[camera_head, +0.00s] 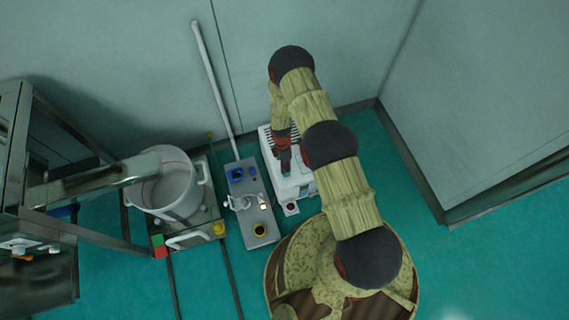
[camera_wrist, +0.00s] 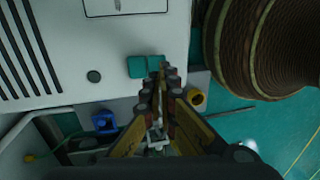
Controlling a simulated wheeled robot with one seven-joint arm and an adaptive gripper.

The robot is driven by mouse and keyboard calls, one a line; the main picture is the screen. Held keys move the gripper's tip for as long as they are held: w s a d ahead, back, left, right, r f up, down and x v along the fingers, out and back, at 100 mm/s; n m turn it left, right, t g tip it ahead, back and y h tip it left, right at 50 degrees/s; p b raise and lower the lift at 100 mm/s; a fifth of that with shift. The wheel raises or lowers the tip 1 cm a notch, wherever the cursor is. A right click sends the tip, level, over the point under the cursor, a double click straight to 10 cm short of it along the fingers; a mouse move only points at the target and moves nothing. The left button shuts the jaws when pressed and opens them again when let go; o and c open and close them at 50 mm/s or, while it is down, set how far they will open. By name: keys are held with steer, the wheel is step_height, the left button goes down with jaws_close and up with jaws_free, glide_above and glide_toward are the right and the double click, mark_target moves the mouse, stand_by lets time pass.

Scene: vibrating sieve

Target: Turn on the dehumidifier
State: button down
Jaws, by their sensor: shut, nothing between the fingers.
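The dehumidifier is a white box with dark vent slots (camera_head: 301,184), standing on the floor against the back wall and partly hidden by my arm. In the wrist view its white face (camera_wrist: 110,50) fills the upper left, with a row of black slots, a dark round spot (camera_wrist: 94,76), a green two-part panel (camera_wrist: 146,66) and a dark-outlined rectangle at the top edge.
Left of the dehumidifier stands a grey unit (camera_head: 262,218) with blue and yellow fittings, and a pale pipe (camera_head: 212,85) rises along the wall behind it. A large white pot (camera_head: 175,196) stands on a wheeled frame further left. The green floor at right (camera_head: 410,185) is clear.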

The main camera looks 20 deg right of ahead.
mark_target(286, 175)
steer(key=shift+b+x, duration=0.3)
steer(key=shift+x, duration=0.8)
steer(key=shift+s+f+t+p, duration=0.35)
steer(key=shift+t+p, duration=0.15)
steer(key=shift+t, duration=0.2)
steer(key=shift+w, duration=0.25)
steer(key=shift+w+r+b, duration=0.15)
steer(key=shift+w+b, duration=0.35)
steer(key=shift+w, duration=0.15)
